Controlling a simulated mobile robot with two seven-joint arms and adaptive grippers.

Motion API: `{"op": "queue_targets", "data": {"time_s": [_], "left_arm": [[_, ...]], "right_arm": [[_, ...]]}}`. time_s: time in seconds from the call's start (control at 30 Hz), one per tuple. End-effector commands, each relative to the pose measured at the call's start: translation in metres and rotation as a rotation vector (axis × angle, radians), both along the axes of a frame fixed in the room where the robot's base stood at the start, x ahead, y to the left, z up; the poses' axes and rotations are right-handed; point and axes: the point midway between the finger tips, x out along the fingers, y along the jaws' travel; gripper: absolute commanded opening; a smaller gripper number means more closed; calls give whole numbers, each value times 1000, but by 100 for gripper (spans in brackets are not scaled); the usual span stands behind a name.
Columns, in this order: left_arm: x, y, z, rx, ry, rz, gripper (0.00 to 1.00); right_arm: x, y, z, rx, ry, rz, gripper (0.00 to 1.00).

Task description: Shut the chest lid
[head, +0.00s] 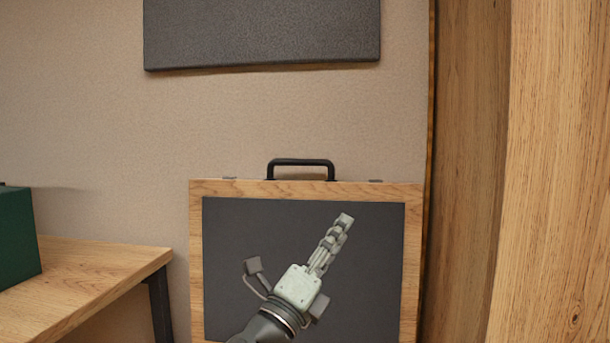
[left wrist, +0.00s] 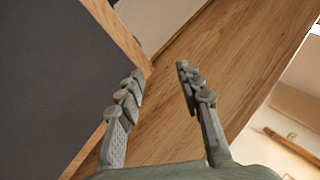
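The chest lid (head: 407,250) stands upright in the head view, a wooden frame around a dark inner panel, with a black handle (head: 300,163) on its top edge. The chest's body is below the picture. My left gripper (head: 343,222) is in front of the lid's dark panel, pointing up and to the right, seen edge-on. In the left wrist view the left gripper (left wrist: 158,82) is open, its two fingers apart with nothing between them. The lid's wooden edge (left wrist: 112,28) and dark panel lie left of the fingers there. I cannot tell whether the gripper touches the lid. My right gripper is not in view.
A tall wooden panel (head: 555,170) stands close on the right of the lid. A wooden table (head: 100,265) with a green box (head: 15,235) is at the left. A dark wall panel (head: 262,32) hangs above the lid on the beige wall.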

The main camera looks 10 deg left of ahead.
Motion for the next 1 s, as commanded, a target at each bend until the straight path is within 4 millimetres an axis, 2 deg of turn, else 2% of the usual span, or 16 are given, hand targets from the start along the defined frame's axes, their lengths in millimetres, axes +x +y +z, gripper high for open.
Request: {"op": "queue_targets", "data": {"time_s": [0.03, 0.1, 0.2, 0.27, 0.33, 0.43, 0.53, 0.6, 0.73, 0.83, 1.0], "left_arm": [[5, -20, 19, 165, -133, -4, 36], [8, -46, 35, 399, -303, -4, 36], [20, -71, 45, 744, -527, 19, 36], [32, -76, 47, 958, -647, 44, 36], [52, -71, 50, 1215, -768, 85, 36], [87, -41, 58, 1583, -890, 155, 36], [120, 8, 76, 1915, -938, 227, 36], [136, 45, 92, 2106, -935, 270, 36], [151, 97, 117, 2336, -897, 318, 36], [156, 115, 126, 2411, -875, 330, 36], [170, 111, 124, 2426, -872, 329, 36]], "right_arm": [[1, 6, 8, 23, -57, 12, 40], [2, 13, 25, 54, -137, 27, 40], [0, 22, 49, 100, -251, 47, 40], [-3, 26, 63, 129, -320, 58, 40], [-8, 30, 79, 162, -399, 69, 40], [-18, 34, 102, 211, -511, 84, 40], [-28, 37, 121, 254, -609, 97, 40], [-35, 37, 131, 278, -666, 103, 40], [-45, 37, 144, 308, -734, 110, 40], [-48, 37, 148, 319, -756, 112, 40], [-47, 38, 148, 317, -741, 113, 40]]}}
